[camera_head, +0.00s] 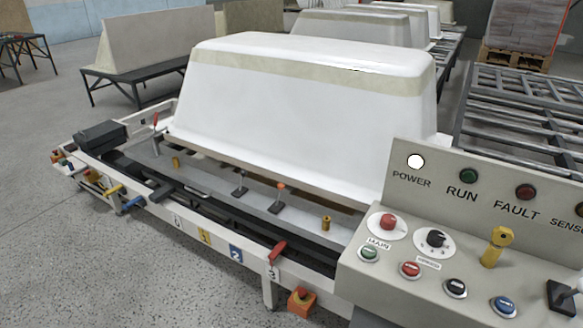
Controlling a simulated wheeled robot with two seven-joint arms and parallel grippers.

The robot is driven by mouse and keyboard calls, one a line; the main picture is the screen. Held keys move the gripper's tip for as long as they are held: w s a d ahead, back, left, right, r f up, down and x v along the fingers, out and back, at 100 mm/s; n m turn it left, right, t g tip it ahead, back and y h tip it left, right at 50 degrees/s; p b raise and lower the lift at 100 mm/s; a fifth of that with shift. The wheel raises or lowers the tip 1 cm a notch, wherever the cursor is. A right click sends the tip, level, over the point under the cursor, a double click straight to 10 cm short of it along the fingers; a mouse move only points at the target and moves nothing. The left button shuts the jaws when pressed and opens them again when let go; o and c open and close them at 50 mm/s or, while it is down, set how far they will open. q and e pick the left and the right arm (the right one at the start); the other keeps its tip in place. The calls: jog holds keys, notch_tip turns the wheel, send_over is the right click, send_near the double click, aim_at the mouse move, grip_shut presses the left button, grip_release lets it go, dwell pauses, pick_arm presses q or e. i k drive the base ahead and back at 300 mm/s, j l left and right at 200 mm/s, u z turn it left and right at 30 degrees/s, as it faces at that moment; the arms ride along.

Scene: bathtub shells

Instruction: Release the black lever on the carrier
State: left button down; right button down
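The carrier is a white-framed stand with dark rails (225,208) under an upturned white tub shell (300,110). A small black lever (240,184) stands upright on the carrier's grey deck in front of the shell. A similar black lever with an orange tip (278,200) stands to its right. A black handle (160,191) also sticks out at the carrier's front edge, farther left. I cannot tell which of these the task names. Neither of my grippers is in view.
A grey control panel (395,255) with buttons and knobs fills the lower right. Red levers (277,251) and yellow pegs (326,223) sit on the carrier. Bare floor (130,280) lies front left.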

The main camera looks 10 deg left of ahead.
aim_at(243, 172)
jog(key=i+j+z, duration=0.1)
jog(key=j+z, duration=1.15)
jog(key=j, duration=0.25)
jog(key=k+j+z, duration=0.1)
jog(key=j, duration=0.35)
jog(key=j+z, duration=0.15)
jog(key=j, duration=0.25)
jog(key=k+j+z, duration=0.15)
jog(key=j, duration=0.25)
jog(key=k+j+z, duration=0.1)
jog(key=j, duration=0.3)
jog(key=k+j, duration=0.1)
jog(key=j, duration=0.3)
jog(key=k+j, duration=0.15)
jog(key=j, duration=0.25)
jog(key=k+j, duration=0.1)
jog(key=j, duration=0.3)
jog(key=k+j, duration=0.15)
jog(key=j, duration=0.25)
jog(key=k+j, duration=0.1)
jog(key=j, duration=0.3)
jog(key=j+z, duration=0.05)
